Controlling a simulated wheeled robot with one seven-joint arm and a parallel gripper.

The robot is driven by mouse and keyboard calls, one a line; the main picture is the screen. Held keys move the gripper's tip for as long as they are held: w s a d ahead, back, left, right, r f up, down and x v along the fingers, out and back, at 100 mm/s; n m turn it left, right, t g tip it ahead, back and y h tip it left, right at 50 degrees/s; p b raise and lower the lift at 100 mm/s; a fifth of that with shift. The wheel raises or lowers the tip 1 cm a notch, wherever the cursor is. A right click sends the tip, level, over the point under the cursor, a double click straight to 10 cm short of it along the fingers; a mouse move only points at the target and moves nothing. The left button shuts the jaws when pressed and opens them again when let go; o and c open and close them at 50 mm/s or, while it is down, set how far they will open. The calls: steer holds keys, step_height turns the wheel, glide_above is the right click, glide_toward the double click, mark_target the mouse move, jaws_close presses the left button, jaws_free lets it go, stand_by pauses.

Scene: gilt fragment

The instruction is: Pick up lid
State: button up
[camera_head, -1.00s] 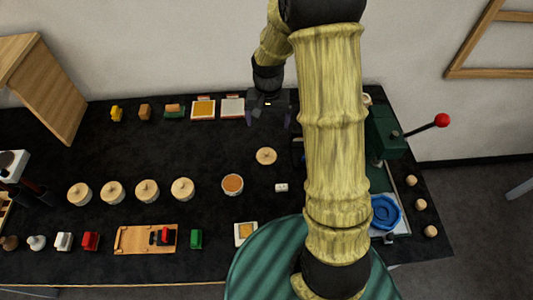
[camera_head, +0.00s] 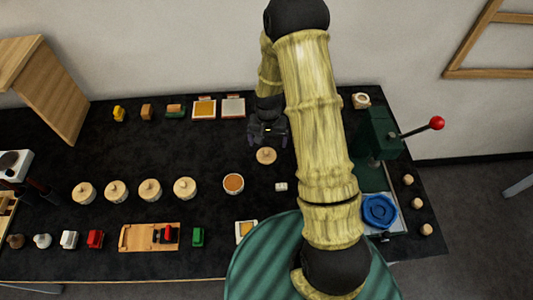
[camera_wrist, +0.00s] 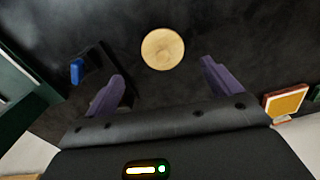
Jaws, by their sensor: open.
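The lid, a round pale wooden disc (camera_head: 266,156), lies alone on the black table right of centre. It also shows in the wrist view (camera_wrist: 163,49), just beyond and between my fingertips. My gripper (camera_head: 268,143) hangs above and slightly behind the lid in the head view. Its two purple fingers (camera_wrist: 164,78) are spread wide with nothing between them. The gap in height to the lid is hard to judge.
An open round pot with orange contents (camera_head: 233,183) stands front-left of the lid, and a small white block (camera_head: 281,187) lies in front. Several lidded round pots (camera_head: 185,188) stand left. A green press with a red-knobbed lever (camera_head: 378,135) is at the right.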

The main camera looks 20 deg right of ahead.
mark_target(266, 151)
steer(key=shift+f, duration=1.05)
steer(key=shift+w+a+f+p, duration=0.15)
steer(key=shift+f+p, duration=0.6)
steer(key=shift+f, duration=0.55)
steer(key=shift+w+f+p, duration=0.1)
steer(key=shift+f+p, duration=0.65)
steer(key=shift+f, duration=0.55)
steer(key=c, duration=1.1)
